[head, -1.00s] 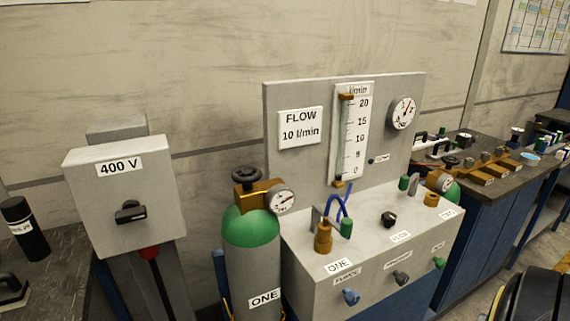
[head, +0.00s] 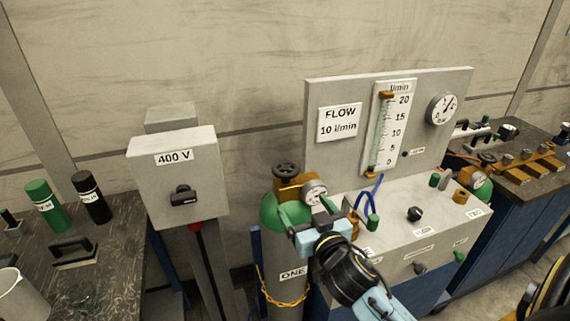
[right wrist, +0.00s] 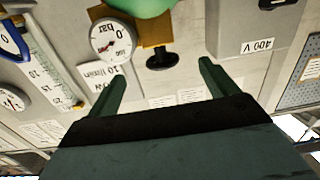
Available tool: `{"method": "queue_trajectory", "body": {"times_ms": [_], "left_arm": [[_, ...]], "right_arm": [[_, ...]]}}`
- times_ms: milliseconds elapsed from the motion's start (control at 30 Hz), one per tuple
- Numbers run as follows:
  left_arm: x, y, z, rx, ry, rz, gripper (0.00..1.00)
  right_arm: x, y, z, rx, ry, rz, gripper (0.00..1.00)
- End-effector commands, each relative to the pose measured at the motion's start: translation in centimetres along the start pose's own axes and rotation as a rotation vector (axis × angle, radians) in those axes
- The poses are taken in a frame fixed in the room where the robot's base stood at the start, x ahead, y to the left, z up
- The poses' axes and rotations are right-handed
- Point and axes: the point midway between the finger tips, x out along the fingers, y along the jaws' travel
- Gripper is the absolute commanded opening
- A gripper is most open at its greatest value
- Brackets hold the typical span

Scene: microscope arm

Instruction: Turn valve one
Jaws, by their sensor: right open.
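The green-topped gas cylinder labelled ONE (head: 293,278) stands left of the flow panel. Its black handwheel, valve one (head: 286,170), sits on top of a brass valve block (head: 290,188) with a round gauge (head: 314,192). My right gripper (head: 303,207) is in front of the cylinder's green shoulder, below the handwheel in the picture. In the right wrist view, upside down, the handwheel (right wrist: 162,60) shows between and beyond the two open green fingers (right wrist: 157,83). The fingers hold nothing. I cannot tell the exact distance to the wheel. My left gripper is not in view.
A 400 V switch box (head: 178,177) stands close left of the cylinder. The flow panel (head: 343,150) and a grey console (head: 395,205) with knobs and blue tubing are on the right, partly behind my arm. A yellow chain (head: 285,300) loops round the cylinder.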

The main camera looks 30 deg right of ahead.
Motion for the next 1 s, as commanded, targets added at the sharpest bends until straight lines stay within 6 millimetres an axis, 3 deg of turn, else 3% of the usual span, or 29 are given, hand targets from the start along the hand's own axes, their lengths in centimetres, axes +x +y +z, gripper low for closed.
{"method": "queue_trajectory", "body": {"times_ms": [33,167,367,700,1000], "left_arm": [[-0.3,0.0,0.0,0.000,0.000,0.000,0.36],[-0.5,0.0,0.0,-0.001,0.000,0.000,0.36],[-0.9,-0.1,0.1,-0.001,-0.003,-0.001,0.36],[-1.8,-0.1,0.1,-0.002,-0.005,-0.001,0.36],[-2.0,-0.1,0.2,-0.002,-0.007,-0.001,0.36]], "right_arm": [[-0.2,0.1,-1.6,0.007,0.025,0.003,0.86],[0.1,0.2,-2.9,0.015,0.053,0.006,0.86],[3.0,0.1,-3.2,0.013,0.055,0.005,0.86],[9.7,0.2,-3.4,0.013,0.052,0.005,0.86],[12.7,0.2,-3.4,0.015,0.050,0.005,0.86]]}}
